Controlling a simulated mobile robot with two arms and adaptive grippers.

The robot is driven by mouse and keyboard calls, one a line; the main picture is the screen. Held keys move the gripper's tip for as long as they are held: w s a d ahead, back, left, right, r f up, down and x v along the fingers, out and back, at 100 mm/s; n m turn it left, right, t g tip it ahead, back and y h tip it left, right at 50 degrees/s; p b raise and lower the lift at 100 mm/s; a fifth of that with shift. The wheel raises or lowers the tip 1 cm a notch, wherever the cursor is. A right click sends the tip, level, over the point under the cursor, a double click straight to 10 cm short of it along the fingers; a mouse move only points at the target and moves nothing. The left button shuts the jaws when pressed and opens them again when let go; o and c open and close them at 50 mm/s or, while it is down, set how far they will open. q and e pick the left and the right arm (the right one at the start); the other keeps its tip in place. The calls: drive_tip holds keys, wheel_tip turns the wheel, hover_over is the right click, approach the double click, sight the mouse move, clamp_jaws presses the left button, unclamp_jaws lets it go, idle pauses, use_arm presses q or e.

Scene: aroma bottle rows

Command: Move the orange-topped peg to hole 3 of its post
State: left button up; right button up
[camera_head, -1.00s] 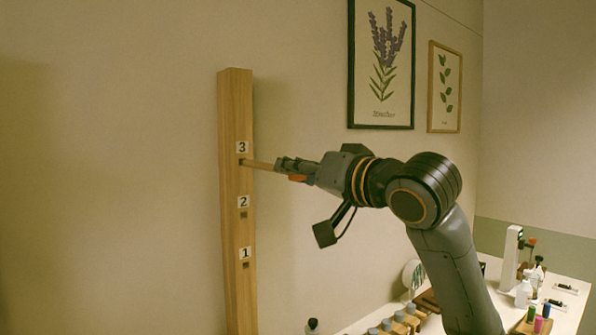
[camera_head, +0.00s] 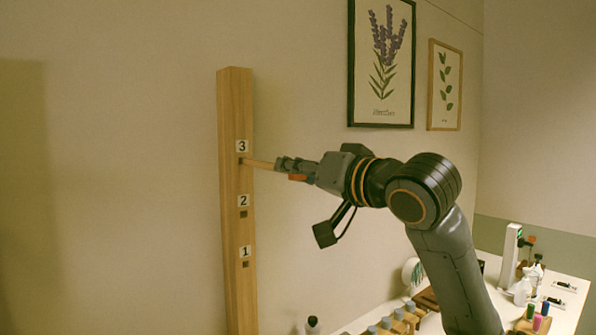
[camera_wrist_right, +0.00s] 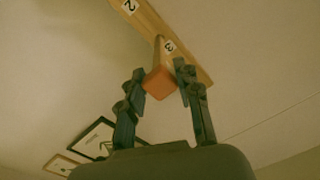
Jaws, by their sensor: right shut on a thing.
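The wooden post (camera_head: 238,280) stands upright at the left of centre in the head view, with holes labelled 1, 2 and 3 from bottom to top. Holes 1 and 2 look empty. My right gripper (camera_head: 284,166) is shut on the orange-topped peg (camera_head: 262,165), whose wooden shaft reaches to the post at hole 3 (camera_head: 241,161). How deep its tip sits in the hole I cannot tell. In the right wrist view the orange top (camera_wrist_right: 159,81) is between the two fingers, and the post (camera_wrist_right: 190,62) shows behind it. My left gripper is not in view.
A white counter (camera_head: 567,322) at the lower right carries bottles and small coloured items. Several grey-topped pegs (camera_head: 387,323) stand near its front. Framed plant pictures (camera_head: 382,65) hang on the wall. The space left of the post is clear.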

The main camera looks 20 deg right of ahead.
idle(0.4)
drive_tip(key=shift+p+x, duration=1.65)
drive_tip(key=shift+x, duration=1.4)
drive_tip(key=o, duration=1.2)
drive_tip(key=shift+o, duration=0.2)
drive_tip(key=v, duration=1.2)
